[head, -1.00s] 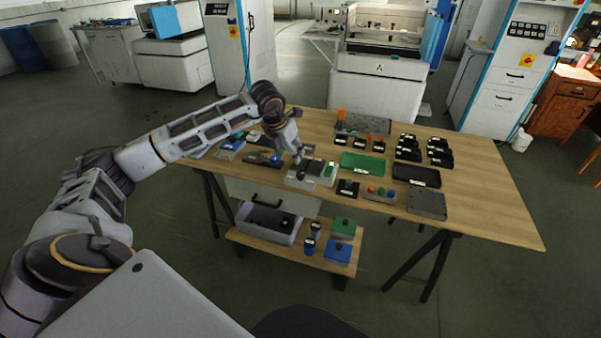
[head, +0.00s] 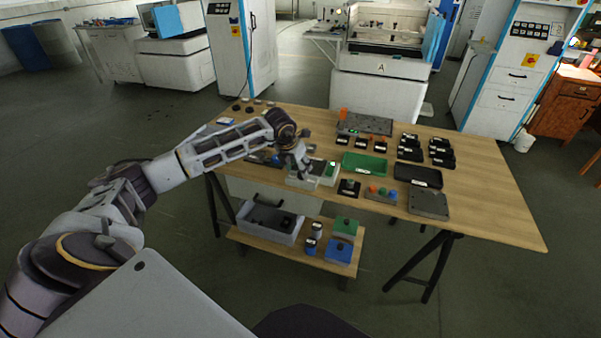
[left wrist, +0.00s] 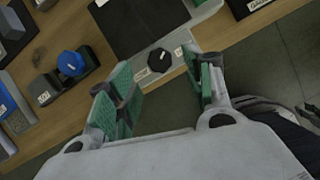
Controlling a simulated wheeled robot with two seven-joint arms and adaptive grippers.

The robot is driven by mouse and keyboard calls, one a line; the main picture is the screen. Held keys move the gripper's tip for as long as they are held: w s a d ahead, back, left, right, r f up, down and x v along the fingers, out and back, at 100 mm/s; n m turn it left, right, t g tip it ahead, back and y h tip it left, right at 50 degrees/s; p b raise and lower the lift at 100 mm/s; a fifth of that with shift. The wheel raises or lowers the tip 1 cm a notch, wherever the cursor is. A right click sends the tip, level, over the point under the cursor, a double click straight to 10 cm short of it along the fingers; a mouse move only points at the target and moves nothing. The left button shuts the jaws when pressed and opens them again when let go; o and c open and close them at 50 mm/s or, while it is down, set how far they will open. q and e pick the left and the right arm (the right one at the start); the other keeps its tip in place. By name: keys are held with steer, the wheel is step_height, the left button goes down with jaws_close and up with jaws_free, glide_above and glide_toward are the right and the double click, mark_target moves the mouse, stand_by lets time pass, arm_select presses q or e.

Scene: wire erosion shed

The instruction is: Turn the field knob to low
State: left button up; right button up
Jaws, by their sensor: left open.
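The field knob appears to be the black round knob (left wrist: 160,60) on a light grey panel in the left wrist view. It has a pale mark on top, and small labels sit beside it. My left gripper (left wrist: 165,88) is open, with green-padded fingers. The knob shows beyond and between the fingertips, with no visible contact. In the head view my left gripper (head: 306,175) is over the grey unit (head: 297,184) at the table's front edge and hides the knob. The label text is too small to read. My right gripper is not in view.
A blue knob (left wrist: 72,63) on a dark block sits to the left in the wrist view. In the head view a green tray (head: 364,164), a black tray (head: 417,176) and a box with coloured buttons (head: 381,194) lie to the right. A shelf (head: 290,258) hangs below.

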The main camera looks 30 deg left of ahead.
mark_target(300, 175)
arm_select(q)
steer(key=x, duration=0.3)
steer(key=shift+f, duration=0.1)
steer(key=shift+w+f, duration=0.3)
steer(key=shift+f, duration=0.2)
steer(key=c, duration=1)
